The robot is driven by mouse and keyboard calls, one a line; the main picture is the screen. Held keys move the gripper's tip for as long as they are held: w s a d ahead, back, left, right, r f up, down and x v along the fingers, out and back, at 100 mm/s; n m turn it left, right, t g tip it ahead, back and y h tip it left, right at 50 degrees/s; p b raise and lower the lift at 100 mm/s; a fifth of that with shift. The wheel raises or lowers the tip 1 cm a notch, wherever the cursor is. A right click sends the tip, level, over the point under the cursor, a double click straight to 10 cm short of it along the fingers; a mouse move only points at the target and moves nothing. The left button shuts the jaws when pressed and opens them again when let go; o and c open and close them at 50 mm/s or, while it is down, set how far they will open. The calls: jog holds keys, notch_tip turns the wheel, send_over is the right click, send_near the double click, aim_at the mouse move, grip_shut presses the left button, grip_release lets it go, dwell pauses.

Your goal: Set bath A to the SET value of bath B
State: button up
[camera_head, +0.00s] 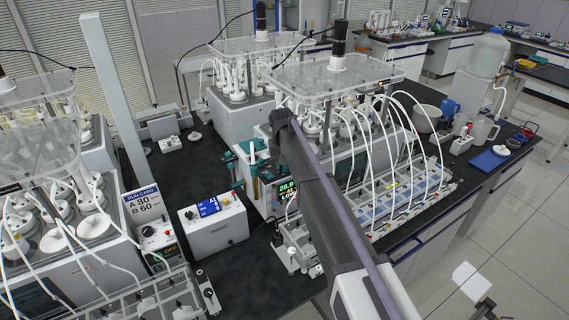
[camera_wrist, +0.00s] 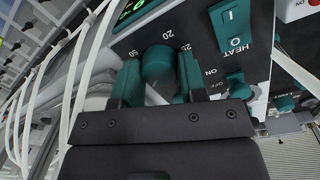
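In the head view the middle bath's display (camera_head: 288,190) reads about 28.9 on top, with lower lines partly hidden by my arm. The left bath has a panel reading OFF (camera_head: 169,252). No A or B bath label is legible.
A run card (camera_head: 146,204) reads A 80, B 60. A white box with a blue screen (camera_head: 210,207) stands between the baths. White hoses run close beside my gripper in the wrist view. Racks of tubing stand before the right reactor.

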jog(key=o, duration=0.4)
jog(key=r+p, duration=1)
jog(key=shift+a+r+p, duration=0.3)
jog(key=shift+r+p, duration=0.05)
jog(key=shift+p, duration=0.05)
jog(key=shift+s+d+f+m+y+b, duration=0.1)
jog(key=shift+s+d+f+m+b, duration=0.35)
jog(key=shift+s+d+f+b, duration=4.4)
jog(key=shift+s+d+f+m+y+b, duration=0.1)
jog(key=shift+s+d+f+m+b, duration=0.4)
jog(key=shift+s+d+f+b, duration=4.4)
jog(key=shift+s+d+f+m+y+b, duration=0.1)
jog(key=shift+s+d+f+m+b, duration=0.3)
jog(key=shift+s+d, duration=4.95)
